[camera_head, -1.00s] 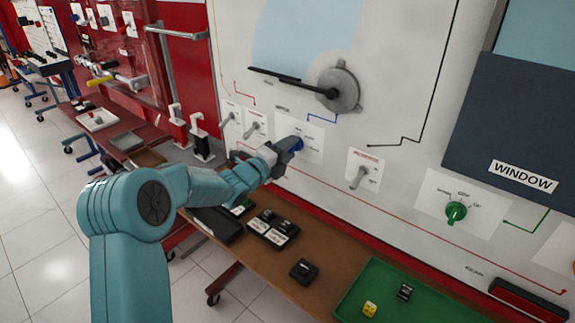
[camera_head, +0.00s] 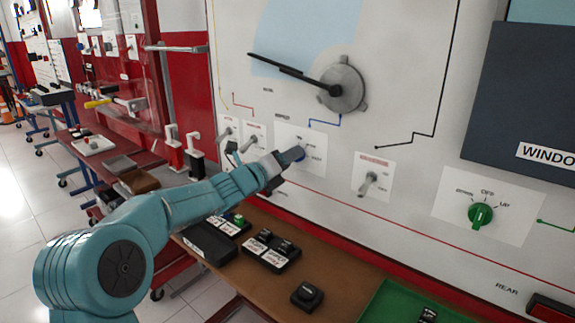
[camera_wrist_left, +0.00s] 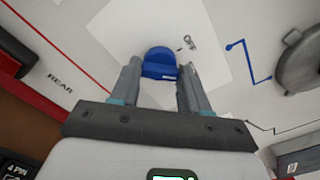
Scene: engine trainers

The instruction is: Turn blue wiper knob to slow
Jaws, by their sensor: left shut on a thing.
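The blue wiper knob (camera_wrist_left: 160,62) sits on a white label plate on the panel; in the head view only a little of it (camera_head: 301,154) shows past my gripper. My left gripper (camera_head: 292,157) reaches the panel from the left. In the left wrist view its two fingers (camera_wrist_left: 158,84) stand on either side of the knob's blue grip bar, shut on it. The label plate (camera_head: 316,140) carries small position words too blurred to read surely. The wiper arm (camera_head: 292,73) lies tilted on its grey motor (camera_head: 345,88) above. My right gripper is not in view.
Metal toggle switches stand left of the knob (camera_head: 250,143) and right of it (camera_head: 368,184). A green knob (camera_head: 480,215) is farther right. Below, a brown shelf (camera_head: 240,289) holds black connector boxes (camera_head: 270,252) and a green tray (camera_head: 385,305).

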